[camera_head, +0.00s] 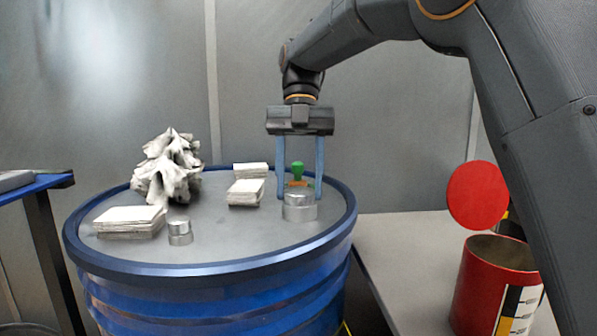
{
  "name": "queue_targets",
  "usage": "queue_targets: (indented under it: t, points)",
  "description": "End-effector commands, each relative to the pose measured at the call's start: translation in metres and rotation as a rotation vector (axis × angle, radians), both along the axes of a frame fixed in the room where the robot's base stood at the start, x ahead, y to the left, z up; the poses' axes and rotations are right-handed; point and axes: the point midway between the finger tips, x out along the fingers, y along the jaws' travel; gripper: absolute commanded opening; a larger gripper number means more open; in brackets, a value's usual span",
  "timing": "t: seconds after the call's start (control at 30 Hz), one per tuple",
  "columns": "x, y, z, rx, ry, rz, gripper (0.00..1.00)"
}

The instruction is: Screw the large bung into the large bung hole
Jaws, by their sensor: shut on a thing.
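The large bung (300,211), a silver stepped metal cylinder, stands upright at the right side of the blue drum's grey lid. My gripper (299,198) points straight down, with its two blue fingers on the left and right of the bung's upper part, shut on it. The large bung hole is not visible; whether the bung sits in it or only on the lid I cannot tell. A smaller silver bung (180,234) stands at the lid's front left, apart from my gripper.
The drum (215,268) has a raised blue rim. Stacks of white pads (131,219) (246,193) and a crumpled white rag (169,170) lie on the lid. A green-topped object (297,171) shows between my fingers. A red can (487,285) and red disc (477,195) are at right.

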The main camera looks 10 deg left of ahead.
Motion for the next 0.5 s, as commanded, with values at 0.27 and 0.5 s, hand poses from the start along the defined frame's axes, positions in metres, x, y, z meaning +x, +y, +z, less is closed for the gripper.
queue_targets:
  t: [0.27,0.5]
  points:
    - [-0.0001,-0.0013,-0.0013,-0.003,0.004,-0.101,0.14]
    - [-0.0001,-0.0015,-0.0016,-0.003,0.004,-0.107,0.14]
